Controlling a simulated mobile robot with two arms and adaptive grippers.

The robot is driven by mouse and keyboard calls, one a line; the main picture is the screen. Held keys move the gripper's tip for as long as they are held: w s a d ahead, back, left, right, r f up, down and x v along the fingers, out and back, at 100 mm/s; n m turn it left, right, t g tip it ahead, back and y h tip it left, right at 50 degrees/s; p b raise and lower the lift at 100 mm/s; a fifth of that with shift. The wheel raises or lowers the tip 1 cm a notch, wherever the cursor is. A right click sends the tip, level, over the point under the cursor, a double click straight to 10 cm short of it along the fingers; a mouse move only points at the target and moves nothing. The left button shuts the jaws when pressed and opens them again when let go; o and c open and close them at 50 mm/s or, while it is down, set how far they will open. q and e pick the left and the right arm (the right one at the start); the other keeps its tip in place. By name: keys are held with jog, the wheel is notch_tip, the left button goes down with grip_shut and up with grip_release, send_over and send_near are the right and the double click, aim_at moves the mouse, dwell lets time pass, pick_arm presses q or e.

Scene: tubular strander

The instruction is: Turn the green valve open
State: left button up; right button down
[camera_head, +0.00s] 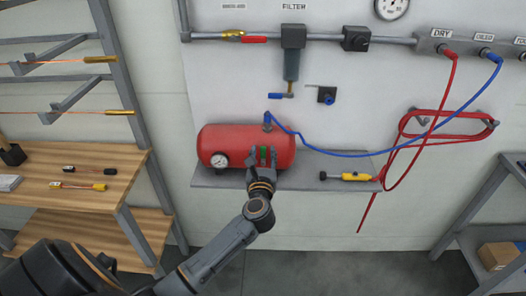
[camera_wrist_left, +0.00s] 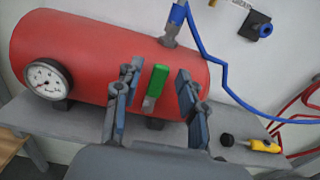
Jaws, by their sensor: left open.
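The green valve (camera_head: 263,155) is a small green handle on the front of a red horizontal tank (camera_head: 228,141). It also shows in the left wrist view (camera_wrist_left: 158,80), standing upright on a grey stem. My left gripper (camera_head: 263,162) is in front of the tank. Its two open fingers stand on either side of the green handle in the left wrist view (camera_wrist_left: 155,95), with gaps visible at both sides. Whether the fingertips reach past the handle is hard to tell. My right gripper is in neither view.
The tank rests on a grey shelf (camera_head: 215,181). A round gauge (camera_head: 220,161) is at its left front. A blue hose (camera_head: 330,153) leaves its top. A yellow-handled tool (camera_head: 356,177) lies on the shelf to the right. A wooden bench (camera_head: 80,160) stands at left.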

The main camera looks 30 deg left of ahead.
pick_arm(q)
jog(key=shift+w+a, duration=0.15)
jog(key=shift+w, duration=0.05)
jog(key=c, duration=0.7)
grip_shut()
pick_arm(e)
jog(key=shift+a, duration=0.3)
